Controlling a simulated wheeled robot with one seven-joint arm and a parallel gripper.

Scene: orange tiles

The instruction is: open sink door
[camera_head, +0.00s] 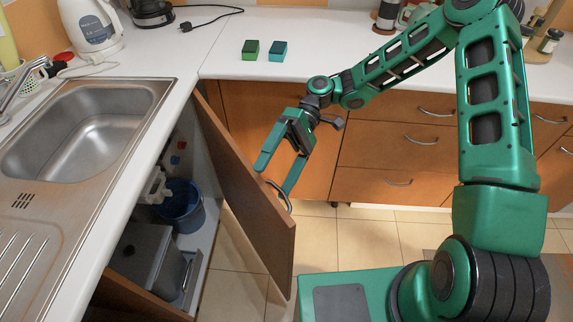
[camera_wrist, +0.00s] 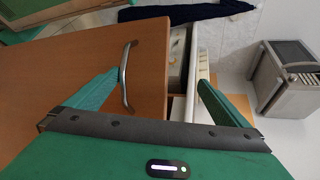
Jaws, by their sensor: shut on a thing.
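The sink door (camera_head: 245,185) is a brown wooden panel standing well open, swung out from the cabinet under the sink. Its curved metal handle (camera_head: 287,203) is on the outer face, and it also shows in the wrist view (camera_wrist: 126,78). My green gripper (camera_head: 272,176) is at the door's top edge, near the handle. In the wrist view, one finger of my gripper (camera_wrist: 159,75) lies over the door face by the handle and the other is past the door's edge. The fingers are spread apart, with the door between them; exact contact is hard to see.
The open cabinet holds a blue bucket (camera_head: 182,208) and a grey bin (camera_head: 150,262). A steel sink (camera_head: 85,130) is set in the white counter above. Orange drawers (camera_head: 395,150) line the back. Tiled floor (camera_head: 335,250) lies clear right of the door.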

